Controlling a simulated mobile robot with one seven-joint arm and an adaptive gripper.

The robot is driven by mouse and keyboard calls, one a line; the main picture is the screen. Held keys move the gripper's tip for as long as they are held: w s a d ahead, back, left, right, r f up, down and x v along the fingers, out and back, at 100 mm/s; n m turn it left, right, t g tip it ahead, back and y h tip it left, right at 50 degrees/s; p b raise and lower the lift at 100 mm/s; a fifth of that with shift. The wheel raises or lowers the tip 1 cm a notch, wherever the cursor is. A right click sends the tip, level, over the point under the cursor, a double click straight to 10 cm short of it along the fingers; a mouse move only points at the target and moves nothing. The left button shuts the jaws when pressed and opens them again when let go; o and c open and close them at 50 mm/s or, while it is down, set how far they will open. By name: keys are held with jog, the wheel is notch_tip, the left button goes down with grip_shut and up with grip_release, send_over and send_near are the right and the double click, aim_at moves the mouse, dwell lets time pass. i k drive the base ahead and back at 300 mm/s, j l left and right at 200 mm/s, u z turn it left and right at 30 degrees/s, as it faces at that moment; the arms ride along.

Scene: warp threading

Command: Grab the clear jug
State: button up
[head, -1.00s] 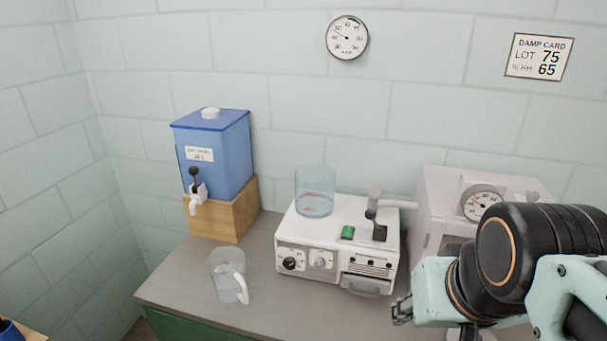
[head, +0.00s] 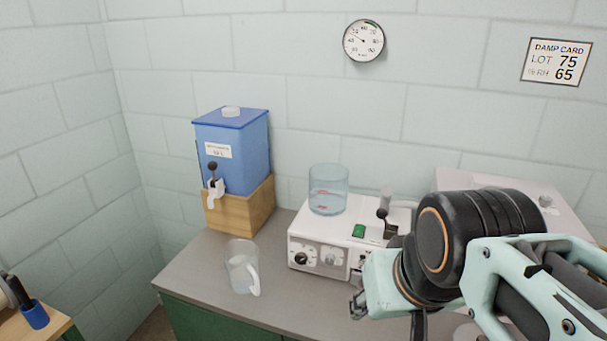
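The clear jug (head: 240,270) stands upright on the grey counter (head: 190,258), left of the white machine. Its white handle (head: 254,280) faces right and toward the front. My gripper (head: 358,302) is to the right of the jug, in front of the white machine, and apart from the jug. Only a small dark part of its fingers shows at the end of my pale green arm. I cannot tell whether it is open or shut.
A blue water tank (head: 235,152) with a tap stands on a wooden block (head: 240,207) behind the jug. The white machine (head: 312,232) bears a clear bluish cylinder (head: 328,190). A wooden surface (head: 40,328) with a blue cup (head: 34,315) is at the lower left.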

aim_at(243, 279)
jog(key=i+j+z, duration=0.15)
jog(key=j, duration=0.2)
jog(key=i+j+z, duration=0.2)
jog(key=j+z, duration=0.15)
jog(key=j, duration=0.3)
jog(key=i+j+z, duration=0.15)
jog(key=j, duration=0.25)
jog(key=j+z, duration=0.5)
jog(key=k+l+u, duration=0.2)
jog(key=l, duration=0.15)
jog(key=k+l+u, duration=0.2)
jog(key=l, duration=0.15)
jog(key=i+j, duration=0.15)
jog(key=i, duration=0.25)
jog(key=j+u, duration=0.05)
